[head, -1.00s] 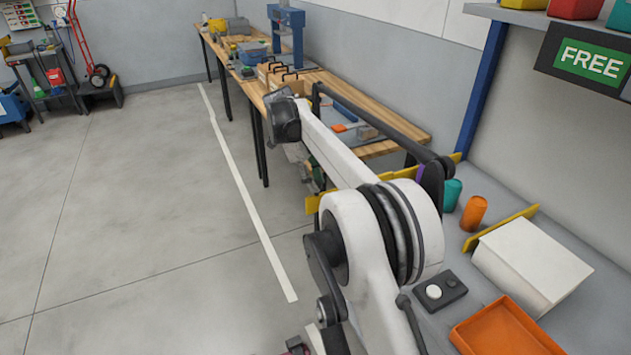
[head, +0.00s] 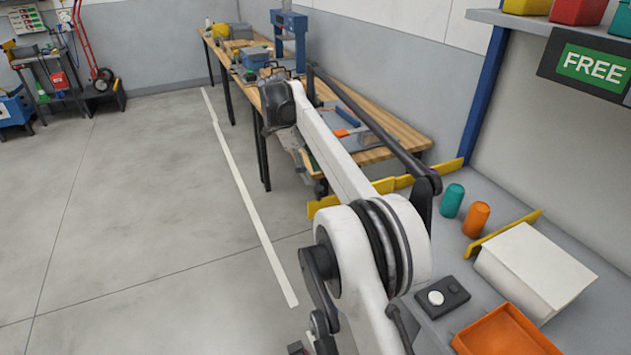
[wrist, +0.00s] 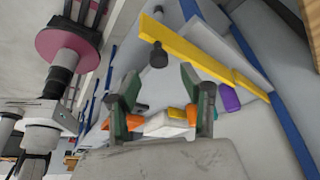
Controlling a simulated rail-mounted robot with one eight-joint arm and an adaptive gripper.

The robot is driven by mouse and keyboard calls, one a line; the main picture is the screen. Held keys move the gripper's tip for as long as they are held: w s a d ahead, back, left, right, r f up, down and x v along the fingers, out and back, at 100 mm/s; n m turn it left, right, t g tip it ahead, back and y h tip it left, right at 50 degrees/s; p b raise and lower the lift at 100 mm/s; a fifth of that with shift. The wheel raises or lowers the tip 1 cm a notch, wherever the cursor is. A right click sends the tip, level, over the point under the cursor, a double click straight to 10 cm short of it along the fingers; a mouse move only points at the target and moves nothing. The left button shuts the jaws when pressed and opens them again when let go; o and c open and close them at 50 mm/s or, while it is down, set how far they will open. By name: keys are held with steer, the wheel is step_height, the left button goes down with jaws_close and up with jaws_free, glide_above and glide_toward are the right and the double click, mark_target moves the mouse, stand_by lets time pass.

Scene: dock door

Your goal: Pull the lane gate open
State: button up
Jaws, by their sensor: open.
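A yellow bar that looks like the lane gate (wrist: 205,50) runs diagonally across the upper part of the wrist view. A dark round knob on a short stem (wrist: 158,55) is at its left part. My gripper (wrist: 160,88) has two green-and-dark fingers spread apart with nothing held. The knob appears beyond and slightly above the fingertips, apart from them. In the head view, yellow bar pieces (head: 447,168) show on both sides of my white arm, at the lane's far edge. My arm hides the bar's middle and most of my gripper there.
A grey counter on the right holds a teal cylinder (head: 452,200), an orange cylinder (head: 476,219), a second yellow strip (head: 503,233), a white box (head: 535,270), a button box (head: 442,297) and an orange tray (head: 505,330). A wooden bench (head: 390,130) stands behind.

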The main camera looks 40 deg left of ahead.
steer(key=shift+v, duration=1.15)
